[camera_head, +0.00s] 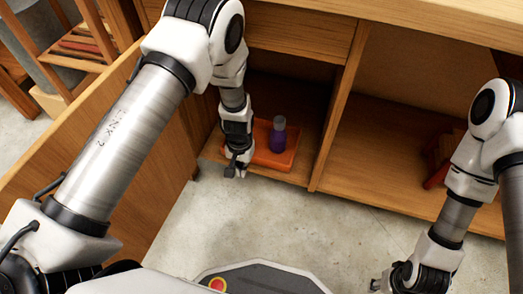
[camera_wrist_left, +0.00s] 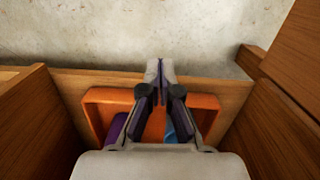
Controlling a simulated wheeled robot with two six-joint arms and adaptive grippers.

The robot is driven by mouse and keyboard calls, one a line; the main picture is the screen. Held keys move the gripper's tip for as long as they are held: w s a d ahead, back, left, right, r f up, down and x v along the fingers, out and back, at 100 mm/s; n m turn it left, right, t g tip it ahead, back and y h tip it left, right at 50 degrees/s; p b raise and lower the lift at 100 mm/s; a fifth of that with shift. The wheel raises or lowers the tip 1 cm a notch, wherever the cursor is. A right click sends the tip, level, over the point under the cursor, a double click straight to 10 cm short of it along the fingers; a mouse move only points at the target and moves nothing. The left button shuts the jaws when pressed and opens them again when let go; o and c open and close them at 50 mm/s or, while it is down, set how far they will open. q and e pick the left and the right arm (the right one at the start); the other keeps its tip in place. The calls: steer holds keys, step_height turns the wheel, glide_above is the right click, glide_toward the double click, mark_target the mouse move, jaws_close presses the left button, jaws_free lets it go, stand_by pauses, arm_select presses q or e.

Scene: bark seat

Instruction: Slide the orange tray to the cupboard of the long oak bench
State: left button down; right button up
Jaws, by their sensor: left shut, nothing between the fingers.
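The orange tray (camera_head: 275,161) sits on the floor of the left compartment of the long oak bench (camera_head: 400,14), near its front edge. A purple bottle with a pale top (camera_head: 278,138) stands on the tray. In the left wrist view, the tray's rim (camera_wrist_left: 98,96) surrounds a purple thing (camera_wrist_left: 116,129) and a partly hidden blue thing (camera_wrist_left: 171,132). My left gripper (camera_head: 238,172) is shut and empty at the tray's left front; in the wrist view its fingertips (camera_wrist_left: 159,70) reach past the front rim. Contact cannot be told. My right gripper (camera_head: 381,286) is low at right, partly cut off.
An open wooden door panel (camera_head: 95,155) stands left of the compartment. An upright divider (camera_head: 339,105) separates it from the right compartment, where a reddish object (camera_head: 439,160) stands partly behind my right arm. The concrete floor (camera_head: 270,215) in front is clear. A shelf with books (camera_head: 80,44) is upper left.

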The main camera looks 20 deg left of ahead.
mark_target(263, 156)
arm_select(q)
steer(key=w+d+r, duration=0.1)
steer(key=w+r, duration=0.2)
steer(key=shift+t, duration=0.5)
steer(key=w+f+b, duration=0.1)
steer(key=f+b, duration=0.1)
steer(key=f, duration=0.1)
steer(key=w+f+b, duration=0.2)
steer(key=f+b, duration=0.1)
steer(key=w+f+b, duration=0.1)
steer(key=f+b, duration=0.1)
steer(key=f, duration=0.1)
steer(key=shift+w+d+f+b, duration=0.25)
steer(key=shift+w+f+b, duration=0.05)
steer(key=shift+f, duration=0.05)
steer(key=shift+r, duration=0.15)
arm_select(e)
step_height(263, 156, down, 7)
steer(key=shift+r, duration=0.1)
